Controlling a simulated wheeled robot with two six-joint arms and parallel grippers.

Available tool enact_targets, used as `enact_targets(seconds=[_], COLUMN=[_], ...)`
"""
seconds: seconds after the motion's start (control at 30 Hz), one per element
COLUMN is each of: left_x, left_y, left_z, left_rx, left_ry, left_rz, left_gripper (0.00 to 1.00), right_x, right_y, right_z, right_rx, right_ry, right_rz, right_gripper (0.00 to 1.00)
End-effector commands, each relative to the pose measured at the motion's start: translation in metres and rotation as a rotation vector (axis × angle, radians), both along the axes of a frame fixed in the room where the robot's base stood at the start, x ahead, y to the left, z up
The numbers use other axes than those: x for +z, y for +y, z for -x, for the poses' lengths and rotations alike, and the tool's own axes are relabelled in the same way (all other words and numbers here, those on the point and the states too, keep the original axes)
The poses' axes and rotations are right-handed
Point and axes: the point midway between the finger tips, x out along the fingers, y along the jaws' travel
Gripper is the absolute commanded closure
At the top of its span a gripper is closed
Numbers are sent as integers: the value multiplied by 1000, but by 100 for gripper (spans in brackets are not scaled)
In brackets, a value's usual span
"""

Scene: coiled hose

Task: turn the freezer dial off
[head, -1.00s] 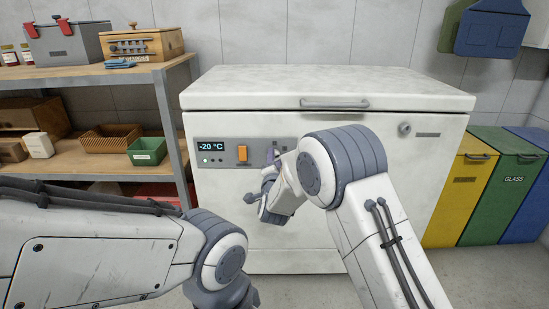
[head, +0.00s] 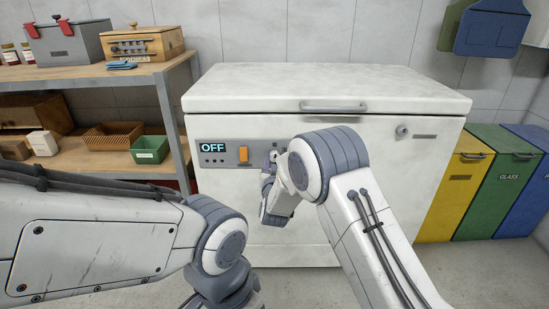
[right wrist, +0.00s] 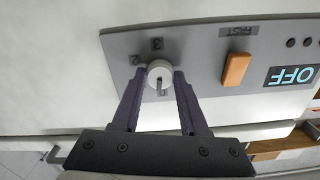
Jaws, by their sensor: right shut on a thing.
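The white chest freezer (head: 375,190) stands ahead with its lid closed. Its grey control panel (head: 222,163) has a display (head: 212,147) that reads OFF and an orange switch (head: 243,154). In the right wrist view the round grey dial (right wrist: 160,74) sits on the panel beside printed numbers. My right gripper (right wrist: 160,80) is shut on the dial, one finger on each side. In the head view my right gripper (head: 268,160) is at the panel's right part and hides the dial. My left arm (head: 220,250) is in the lower left, but its fingers are out of sight.
A wooden shelf (head: 120,75) with boxes and baskets stands left of the freezer. Yellow (head: 459,190), green (head: 505,170) and blue bins stand to the right. The floor in front of the freezer's right side is clear.

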Motion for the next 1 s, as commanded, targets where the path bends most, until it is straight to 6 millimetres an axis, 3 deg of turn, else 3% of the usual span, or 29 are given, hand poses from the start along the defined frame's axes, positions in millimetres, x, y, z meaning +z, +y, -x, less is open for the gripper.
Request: enact_targets(seconds=[0.4,0.93,0.97,1.0], left_x=[11,12,12,12], left_y=[0,0,0,0], left_z=[0,0,0,0], left_rx=[0,0,0,0], left_ry=[0,0,0,0], left_rz=[0,0,0,0], left_gripper=[50,50,50,50], right_x=[-1,-2,-2,-2], right_y=[1,1,1,1], right_z=[0,0,0,0], right_rx=[2,2,2,1], right_ry=[4,4,4,3], right_rz=[183,206,206,206], right_gripper=[100,100,53,38])
